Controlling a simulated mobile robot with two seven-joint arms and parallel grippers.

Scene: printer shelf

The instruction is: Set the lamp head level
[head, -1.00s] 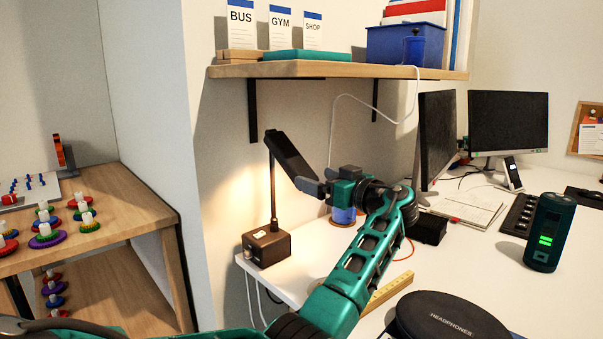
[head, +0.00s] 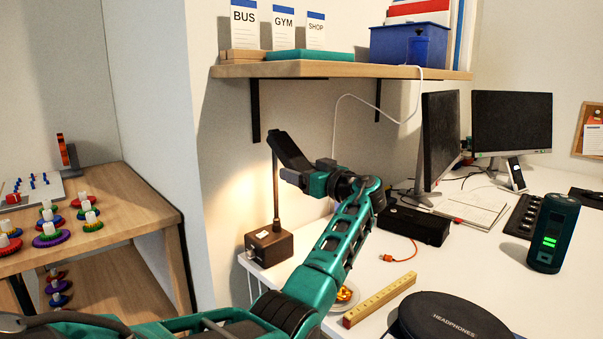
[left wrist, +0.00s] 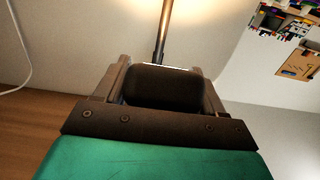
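The desk lamp has a dark box base (head: 269,245) on the white desk's left end, a thin upright post and a flat dark lamp head (head: 291,152). The head is tilted, sloping down to the right. My left gripper (head: 291,177) is at its lower right end, which it partly hides. In the left wrist view, the fingers (left wrist: 163,80) stand on either side of the dark lamp head (left wrist: 163,88). I see no clear gap, but cannot tell whether they press on it. My right gripper is out of view.
A wooden shelf (head: 340,70) with cards and a blue bin (head: 408,46) hangs above the lamp. A white cable hangs behind my gripper.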

